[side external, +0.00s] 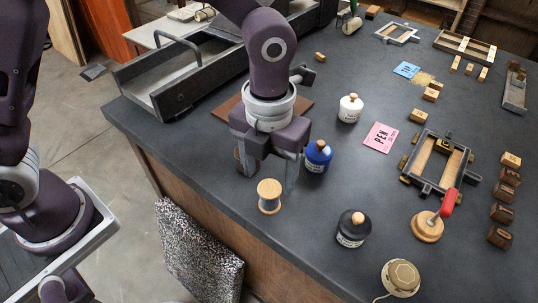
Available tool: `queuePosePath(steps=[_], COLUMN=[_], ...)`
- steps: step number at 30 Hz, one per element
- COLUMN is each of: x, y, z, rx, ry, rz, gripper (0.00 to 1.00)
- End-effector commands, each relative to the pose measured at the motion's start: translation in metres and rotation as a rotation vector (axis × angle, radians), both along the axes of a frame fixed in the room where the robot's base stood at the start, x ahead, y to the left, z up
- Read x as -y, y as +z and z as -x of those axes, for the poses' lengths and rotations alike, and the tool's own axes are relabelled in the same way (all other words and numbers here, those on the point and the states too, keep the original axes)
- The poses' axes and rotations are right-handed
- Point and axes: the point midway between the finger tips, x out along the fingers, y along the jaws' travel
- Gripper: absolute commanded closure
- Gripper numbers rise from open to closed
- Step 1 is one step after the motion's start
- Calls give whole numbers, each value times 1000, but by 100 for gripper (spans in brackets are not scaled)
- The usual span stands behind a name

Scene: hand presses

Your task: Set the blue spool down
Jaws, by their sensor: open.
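I cannot make out a clearly blue spool. A pale wooden spool (269,197) stands upright near the table's front edge, just in front of my gripper. A blue bottle (317,157) with a wooden stopper stands right of my gripper, close to its right finger. My gripper (271,176) points down, low over the table, with its fingers apart and nothing seen between them. I cannot tell whether the fingers touch the table.
A white bottle (350,109) stands behind right and a black bottle (353,230) front right. A pink card (380,137), a metal frame (437,162) and a red-handled tool (429,224) lie further right. A press bed (180,90) stands behind left.

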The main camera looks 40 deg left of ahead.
Motion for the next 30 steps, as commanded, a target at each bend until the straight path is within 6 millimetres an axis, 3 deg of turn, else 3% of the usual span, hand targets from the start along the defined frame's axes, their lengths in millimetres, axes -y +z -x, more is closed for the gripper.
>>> queuePosePath(steps=[3, 7, 11, 17, 19, 22, 25, 27, 30], x=[0, 1, 0, -1, -11, -52, -106, -136, -165], y=[33, 58, 70, 73, 83, 115, 146, 157, 160], z=[-1, -1, 0, 1, 2, 15, 47, 74, 109], rx=[6, 3, 0, 1, 24, 105, 193, 222, 201], ry=[1, 1, 0, 10, 114, 556, 1233, 1703, 2268], rz=[3, 2, 1, 0, 2, 29, 134, 251, 445], gripper=[38, 38, 38, 38, 38, 38, 38, 38, 38])
